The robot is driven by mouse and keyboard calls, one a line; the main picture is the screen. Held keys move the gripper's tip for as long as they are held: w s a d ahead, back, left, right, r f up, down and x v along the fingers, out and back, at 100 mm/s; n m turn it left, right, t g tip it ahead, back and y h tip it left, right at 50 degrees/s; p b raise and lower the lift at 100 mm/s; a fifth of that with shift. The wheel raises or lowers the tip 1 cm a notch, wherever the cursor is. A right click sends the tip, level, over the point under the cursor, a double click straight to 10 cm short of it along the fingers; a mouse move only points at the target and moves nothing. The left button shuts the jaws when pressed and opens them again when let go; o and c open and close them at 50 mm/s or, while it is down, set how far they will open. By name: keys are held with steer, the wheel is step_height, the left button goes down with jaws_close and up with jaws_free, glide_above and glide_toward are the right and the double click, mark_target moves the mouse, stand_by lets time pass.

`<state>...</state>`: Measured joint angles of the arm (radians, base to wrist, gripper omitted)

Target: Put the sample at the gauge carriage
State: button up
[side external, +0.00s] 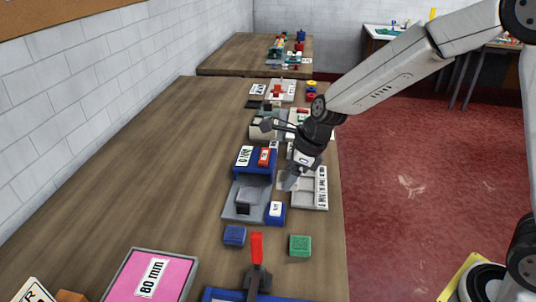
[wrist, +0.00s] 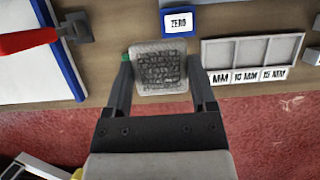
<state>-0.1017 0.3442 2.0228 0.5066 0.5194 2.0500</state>
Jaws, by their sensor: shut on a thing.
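In the wrist view my gripper (wrist: 162,75) is shut on a grey, rough-textured square sample (wrist: 161,66), one finger at each side. In the side external view my gripper (side external: 292,182) is over the left edge of the slotted tray, right of the gauge; the sample is hard to make out there. The gauge (side external: 256,160) has a blue housing with a white and a red label, and a grey bed (side external: 235,213). A dark block on the bed (side external: 243,205) looks like the carriage. The blue ZERO block (side external: 276,213) also shows in the wrist view (wrist: 178,20).
The grey tray (side external: 310,200) has MM labels along one side. A blue cube (side external: 234,235) and a green cube (side external: 300,245) sit in front, near a red-handled lever (side external: 256,250). The table's left side is clear.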

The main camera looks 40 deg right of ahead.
steer(key=shift+w+d, duration=0.15)
steer(key=shift+w, duration=0.15)
steer(key=shift+w, duration=0.1)
steer(key=shift+w+f, duration=0.25)
steer(key=shift+w, duration=0.25)
steer(key=w+a+f, duration=0.2)
steer(key=w+f, duration=0.2)
steer(key=w, duration=0.4)
glide_above(251, 195)
steer(key=s, duration=0.1)
step_height(251, 195, down, 4)
steer(key=shift+s+r, duration=0.1)
steer(key=shift+w+f, duration=0.45)
steer(key=shift+f, duration=0.05)
steer(key=shift+f, duration=0.1)
